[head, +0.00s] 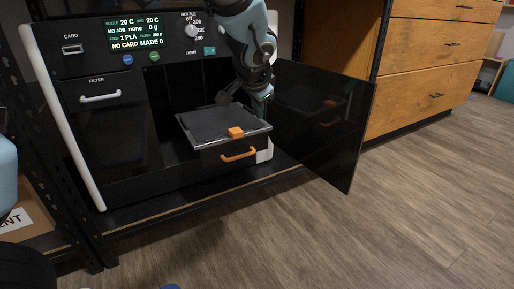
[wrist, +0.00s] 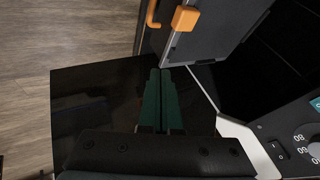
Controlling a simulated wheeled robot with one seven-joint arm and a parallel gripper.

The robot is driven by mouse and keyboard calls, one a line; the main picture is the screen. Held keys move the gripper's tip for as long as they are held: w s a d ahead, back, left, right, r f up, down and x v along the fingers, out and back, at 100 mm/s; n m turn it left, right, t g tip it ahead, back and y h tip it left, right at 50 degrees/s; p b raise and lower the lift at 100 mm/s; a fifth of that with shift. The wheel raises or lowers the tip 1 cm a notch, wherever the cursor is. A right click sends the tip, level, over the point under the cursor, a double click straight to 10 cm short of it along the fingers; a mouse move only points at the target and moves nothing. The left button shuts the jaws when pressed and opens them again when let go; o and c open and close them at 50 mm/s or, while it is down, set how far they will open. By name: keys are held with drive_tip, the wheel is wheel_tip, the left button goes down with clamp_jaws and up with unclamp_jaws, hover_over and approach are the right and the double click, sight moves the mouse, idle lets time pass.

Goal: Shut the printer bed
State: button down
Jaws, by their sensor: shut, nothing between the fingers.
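The printer bed (head: 208,127) is a dark flat plate, slid out of the printer's open front. It has an orange block (head: 235,133) at its front edge and an orange handle (head: 238,155) on the drawer front below. The bed also shows in the wrist view (wrist: 222,30), with the orange block (wrist: 185,18) and part of the handle (wrist: 152,14). My gripper (wrist: 161,72) is shut and empty, its green fingers beside the bed and in front of the open dark door (wrist: 95,95). In the head view my gripper (head: 262,103) is at the bed's right side; contact cannot be told.
The dark glass door (head: 320,120) stands swung open to the right of the bed. The printer's panel (head: 135,35) and filter drawer (head: 100,97) are at left. Wooden drawers (head: 430,60) stand behind the door. The wood floor (head: 400,230) in front is clear.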

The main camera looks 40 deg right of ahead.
drive_tip(key=b+x, duration=0.4)
drive_tip(key=x, duration=0.6)
drive_tip(key=shift+f+b, duration=0.25)
drive_tip(key=shift+b, duration=0.15)
drive_tip(key=shift+w+d, duration=0.15)
drive_tip(key=shift+w, duration=0.6)
drive_tip(key=shift+r, duration=0.1)
drive_tip(key=shift+w+r+p, duration=0.15)
drive_tip(key=shift+w+p, duration=0.2)
drive_tip(key=shift+w, duration=0.1)
drive_tip(key=p, duration=1.5)
approach(231, 107)
drive_tip(key=f, duration=0.1)
drive_tip(key=d+f, duration=0.1)
drive_tip(key=f, duration=0.1)
drive_tip(key=w+d+f, duration=0.1)
drive_tip(key=f, duration=0.1)
drive_tip(key=shift+w+f, duration=0.1)
drive_tip(key=shift+f, duration=0.05)
drive_tip(key=shift+w+d+f+p, duration=0.15)
drive_tip(key=shift+w+p, duration=0.45)
drive_tip(key=shift+w, duration=0.35)
